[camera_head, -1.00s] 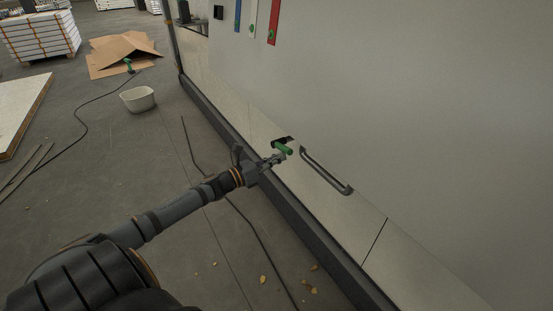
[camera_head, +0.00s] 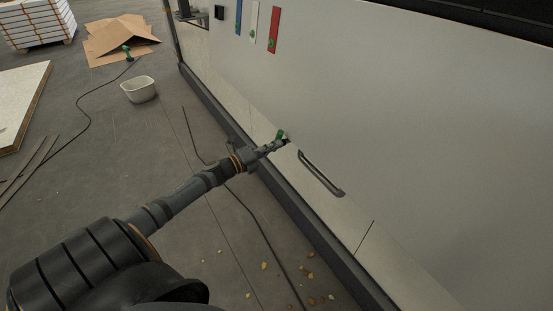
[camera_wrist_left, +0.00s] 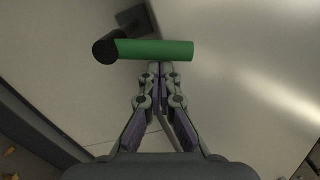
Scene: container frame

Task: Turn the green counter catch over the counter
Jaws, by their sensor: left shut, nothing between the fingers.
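The green counter catch (camera_head: 280,134) is a short green bar with a black end, mounted on the pale wall panel, left of the grab handle. In the left wrist view the bar (camera_wrist_left: 155,50) lies across the picture, with its black end at the left and a dark mounting plate behind. My left gripper (camera_head: 281,145) is at the catch. Its fingers (camera_wrist_left: 160,70) are shut and empty, with the tips just below the bar's middle; I cannot tell whether they touch it. In the head view the gripper partly hides the catch. My right gripper is out of view.
A dark grab handle (camera_head: 321,174) sits on the panel just right of the catch. A dark sill (camera_head: 300,215) runs along the wall's foot. A white tub (camera_head: 139,89), flattened cardboard (camera_head: 118,40) and a black cable lie on the floor at the left.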

